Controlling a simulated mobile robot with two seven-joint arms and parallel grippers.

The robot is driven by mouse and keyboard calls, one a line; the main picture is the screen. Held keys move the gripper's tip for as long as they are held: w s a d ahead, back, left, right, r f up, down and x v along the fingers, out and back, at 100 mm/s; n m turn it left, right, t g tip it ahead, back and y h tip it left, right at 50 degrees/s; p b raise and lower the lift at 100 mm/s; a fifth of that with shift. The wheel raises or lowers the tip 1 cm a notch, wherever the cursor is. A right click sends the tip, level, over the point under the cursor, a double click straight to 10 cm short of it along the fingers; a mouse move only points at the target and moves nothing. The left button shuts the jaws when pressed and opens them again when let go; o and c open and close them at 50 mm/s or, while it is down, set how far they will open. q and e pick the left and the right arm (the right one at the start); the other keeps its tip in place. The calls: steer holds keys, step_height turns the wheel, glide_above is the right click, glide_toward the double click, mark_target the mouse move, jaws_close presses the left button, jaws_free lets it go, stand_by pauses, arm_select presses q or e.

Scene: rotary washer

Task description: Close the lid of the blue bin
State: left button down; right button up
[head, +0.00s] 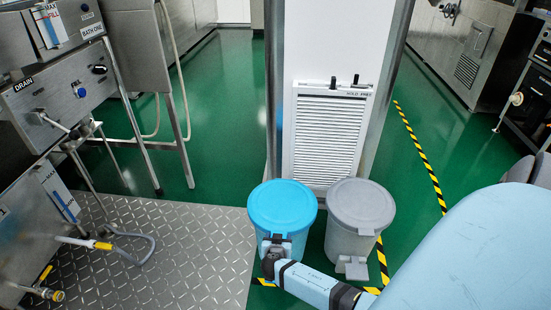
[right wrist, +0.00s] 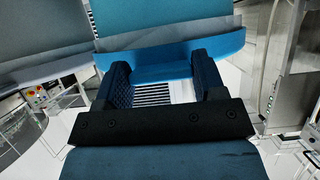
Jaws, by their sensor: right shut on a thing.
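The blue bin's lid (head: 282,205) lies over the bin in the head view, its round top facing up. I cannot tell whether it is fully seated. My right gripper (head: 273,243) is at the bin's near side, against the front edge of the lid. In the right wrist view, the lid's bright blue rim (right wrist: 180,54) crosses in front of my right gripper (right wrist: 165,71). Its two dark fingers stand apart with a blue part of the lid between them. The exact contact is partly hidden. My left gripper is not in view.
A grey lidded bin (head: 360,210) with a front pedal stands close on the right of the blue bin. A white louvred panel (head: 325,140) is behind both. Steel equipment (head: 50,90) stands on the left. Green floor (head: 225,120) is clear beyond the metal plate.

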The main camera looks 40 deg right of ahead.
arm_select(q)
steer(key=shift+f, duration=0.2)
arm_select(e)
steer(key=shift+s+f, duration=0.2)
steer(key=shift+f, duration=0.3)
steer(key=o, duration=1.1)
steer(key=shift+f, duration=0.1)
steer(key=shift+o, duration=0.9)
steer(key=shift+f, duration=0.1)
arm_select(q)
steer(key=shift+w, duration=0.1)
arm_select(e)
steer(key=shift+w+r, duration=0.15)
steer(key=shift+r, duration=0.1)
